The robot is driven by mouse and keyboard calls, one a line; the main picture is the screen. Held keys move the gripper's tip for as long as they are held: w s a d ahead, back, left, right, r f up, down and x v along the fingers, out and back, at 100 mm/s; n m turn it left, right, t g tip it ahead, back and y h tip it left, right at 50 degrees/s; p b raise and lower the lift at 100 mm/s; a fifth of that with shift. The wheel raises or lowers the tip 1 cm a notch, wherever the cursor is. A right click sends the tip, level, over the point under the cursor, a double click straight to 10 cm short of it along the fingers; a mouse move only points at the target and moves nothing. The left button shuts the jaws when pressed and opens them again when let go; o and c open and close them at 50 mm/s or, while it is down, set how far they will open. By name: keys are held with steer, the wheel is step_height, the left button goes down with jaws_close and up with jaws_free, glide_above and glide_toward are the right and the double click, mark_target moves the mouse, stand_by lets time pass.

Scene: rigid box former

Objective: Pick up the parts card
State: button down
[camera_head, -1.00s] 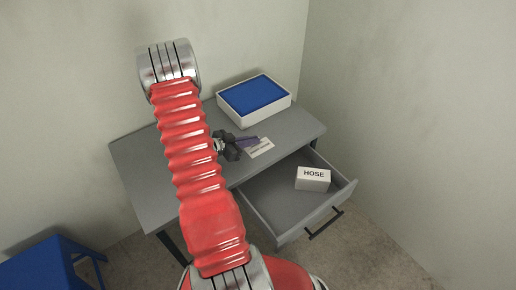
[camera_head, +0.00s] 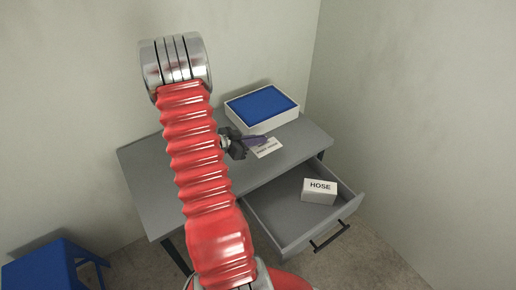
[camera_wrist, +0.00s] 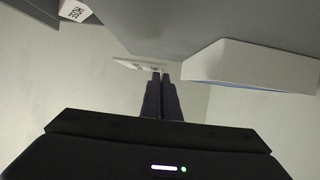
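The parts card (camera_head: 267,148) is a small white card with dark print. In the head view it shows just above the grey desk top, at the fingertips of my gripper (camera_head: 262,139). My gripper's dark purple fingers are close together on one edge of the card. In the wrist view the card (camera_wrist: 138,63) is seen nearly edge-on at the tips of the fingers (camera_wrist: 161,78), which have only a thin gap between them. The print is too small to read.
A white box with a blue top (camera_head: 262,107) stands on the desk (camera_head: 150,190) behind the card. The drawer (camera_head: 270,217) is open at the right and holds a white box marked HOSE (camera_head: 320,191). A blue stool (camera_head: 50,265) stands at lower left.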

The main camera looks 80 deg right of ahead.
steer(key=shift+r, duration=1.85)
